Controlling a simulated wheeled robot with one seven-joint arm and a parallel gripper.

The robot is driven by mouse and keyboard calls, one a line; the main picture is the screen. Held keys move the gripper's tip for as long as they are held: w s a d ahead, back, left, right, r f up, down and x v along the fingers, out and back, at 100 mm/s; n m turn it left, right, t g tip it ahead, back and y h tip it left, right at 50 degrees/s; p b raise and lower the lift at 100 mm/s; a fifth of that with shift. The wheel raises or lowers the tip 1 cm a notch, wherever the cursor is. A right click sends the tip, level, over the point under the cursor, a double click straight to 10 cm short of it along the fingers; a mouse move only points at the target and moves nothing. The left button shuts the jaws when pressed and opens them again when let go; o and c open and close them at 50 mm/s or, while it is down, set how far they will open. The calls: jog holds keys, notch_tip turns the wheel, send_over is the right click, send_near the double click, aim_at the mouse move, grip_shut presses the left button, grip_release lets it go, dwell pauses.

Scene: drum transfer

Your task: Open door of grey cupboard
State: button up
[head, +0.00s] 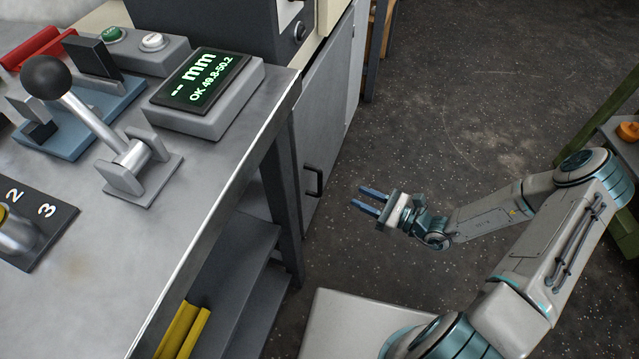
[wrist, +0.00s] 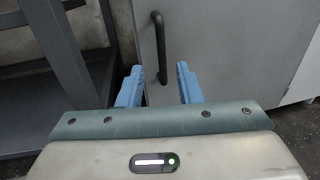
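The grey cupboard (head: 322,125) stands behind the workbench's near leg, and its door looks closed. Its black bar handle (head: 313,181) is on the door's near side, low down. In the wrist view the handle (wrist: 160,47) stands upright on the grey door (wrist: 222,50), ahead of my fingers and roughly centred between them. My gripper (head: 371,200) is to the right of the handle in the head view, with its two blue fingers pointing toward the door. In the wrist view the fingers (wrist: 159,85) are apart with nothing between them. The handle is apart from the fingers.
Dark floor (head: 470,90) is free on the right. A green-framed shelf (head: 600,110) stands at the right edge.

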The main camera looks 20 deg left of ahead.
aim_at(320, 178)
jog(key=shift+b+x, duration=2)
jog(key=shift+x, duration=4.9)
jog(key=shift+w, duration=0.15)
jog(key=shift+f, duration=0.1)
grip_shut()
